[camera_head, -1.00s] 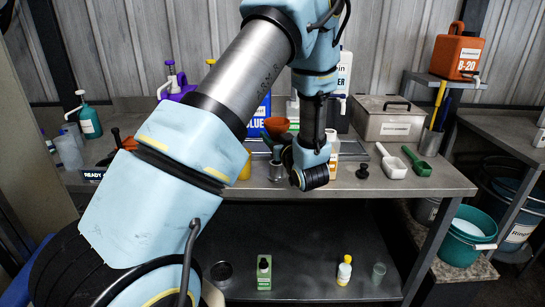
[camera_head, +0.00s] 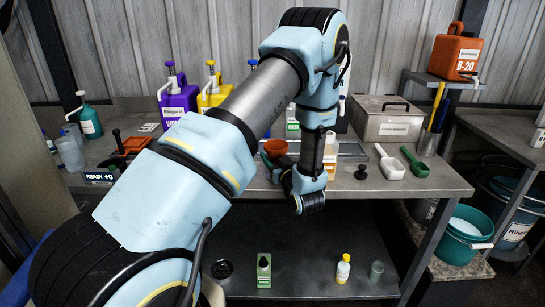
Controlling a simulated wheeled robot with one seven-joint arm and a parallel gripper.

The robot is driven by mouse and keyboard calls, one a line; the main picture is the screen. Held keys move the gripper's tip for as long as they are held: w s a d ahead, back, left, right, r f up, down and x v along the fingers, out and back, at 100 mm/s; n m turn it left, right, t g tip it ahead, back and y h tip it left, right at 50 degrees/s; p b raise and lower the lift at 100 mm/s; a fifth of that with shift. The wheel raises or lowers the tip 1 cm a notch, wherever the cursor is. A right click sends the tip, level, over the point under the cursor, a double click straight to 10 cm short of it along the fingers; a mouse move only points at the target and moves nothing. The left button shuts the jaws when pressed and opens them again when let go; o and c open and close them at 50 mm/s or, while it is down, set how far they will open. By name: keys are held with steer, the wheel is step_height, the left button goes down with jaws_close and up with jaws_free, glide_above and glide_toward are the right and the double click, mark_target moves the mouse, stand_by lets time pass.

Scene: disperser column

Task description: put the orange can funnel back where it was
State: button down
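The orange can funnel (camera_head: 275,148) is in the head view, upright with its wide mouth up, above the front part of the bench. My gripper (camera_head: 280,168) is just below and to the right of it, at the end of my lowered arm. The fingers are small, dark and partly hidden behind my wrist. The funnel has moved together with my gripper, so the gripper appears shut on it. The lower part of the funnel is hidden. Whether it touches anything below cannot be told.
Purple (camera_head: 177,97) and yellow (camera_head: 213,92) pump containers stand at the back. An orange-red item (camera_head: 133,146) lies at the left. A metal box (camera_head: 386,118), white scoop (camera_head: 390,162), green scoop (camera_head: 415,161) and black knob-like piece (camera_head: 360,172) are to the right.

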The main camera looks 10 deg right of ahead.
steer(key=shift+s+f+b, duration=0.15)
steer(key=shift+f+b, duration=0.4)
steer(key=shift+f, duration=0.1)
steer(key=shift+c, duration=1.5)
jaws_free()
steer(key=shift+s+a+f, duration=0.1)
steer(key=shift+f, duration=0.1)
steer(key=shift+r+p, duration=0.55)
steer(key=shift+p, duration=0.05)
steer(key=shift+s+f, duration=0.1)
steer(key=shift+s, duration=0.1)
steer(key=b+v, duration=0.5)
steer(key=v, duration=0.6)
steer(key=shift+r, duration=0.45)
steer(key=shift+d, duration=0.25)
